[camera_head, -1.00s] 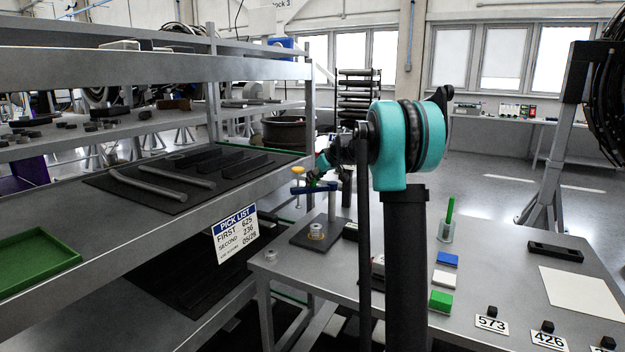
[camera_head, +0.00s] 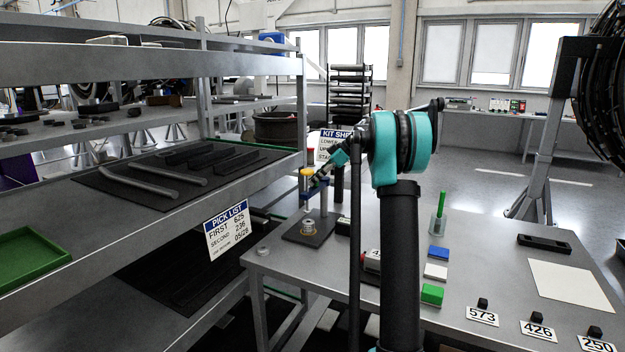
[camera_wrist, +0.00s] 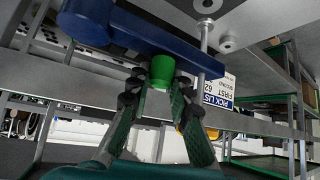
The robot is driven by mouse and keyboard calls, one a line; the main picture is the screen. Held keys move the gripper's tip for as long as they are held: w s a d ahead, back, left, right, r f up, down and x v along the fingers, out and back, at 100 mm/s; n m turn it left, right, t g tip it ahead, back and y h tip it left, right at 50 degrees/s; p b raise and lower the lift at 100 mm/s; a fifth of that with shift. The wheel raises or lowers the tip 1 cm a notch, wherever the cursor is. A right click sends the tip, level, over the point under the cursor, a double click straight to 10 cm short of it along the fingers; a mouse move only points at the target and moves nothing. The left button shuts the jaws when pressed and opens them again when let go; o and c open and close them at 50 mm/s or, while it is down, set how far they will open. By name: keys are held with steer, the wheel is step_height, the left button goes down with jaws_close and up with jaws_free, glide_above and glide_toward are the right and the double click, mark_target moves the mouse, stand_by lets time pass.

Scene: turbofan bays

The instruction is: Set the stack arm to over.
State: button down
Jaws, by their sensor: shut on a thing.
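The stack arm (camera_head: 318,187) is a blue bar above the bench, with a yellow knob (camera_head: 306,172) at its outer end. In the wrist view the blue bar (camera_wrist: 150,35) runs from a round blue hub to a thin silver rod (camera_wrist: 204,42). A green grip (camera_wrist: 162,71) sticks out of the bar between my fingers. My gripper (camera_wrist: 160,88) is shut on this green grip; it also shows small in the head view (camera_head: 318,178). A pale ringed part (camera_head: 308,226) stands on a dark base plate below the bar's outer end. Whether they touch is unclear.
A shelf rack with a pick list sign (camera_head: 227,229) and a green tray (camera_head: 30,257) stands at the left. The bench (camera_head: 480,240) holds coloured blocks, a cup with a green stick, and number cards. A kit sheet sign (camera_head: 331,146) is partly hidden behind my arm.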

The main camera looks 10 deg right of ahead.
steer(key=shift+s+d, duration=0.1)
steer(key=shift+d, duration=0.05)
stand_by(0.4)
steer(key=c, duration=1.4)
jaws_free()
steer(key=shift+o, duration=0.2)
steer(key=v, duration=1.2)
steer(key=shift+d, duration=0.1)
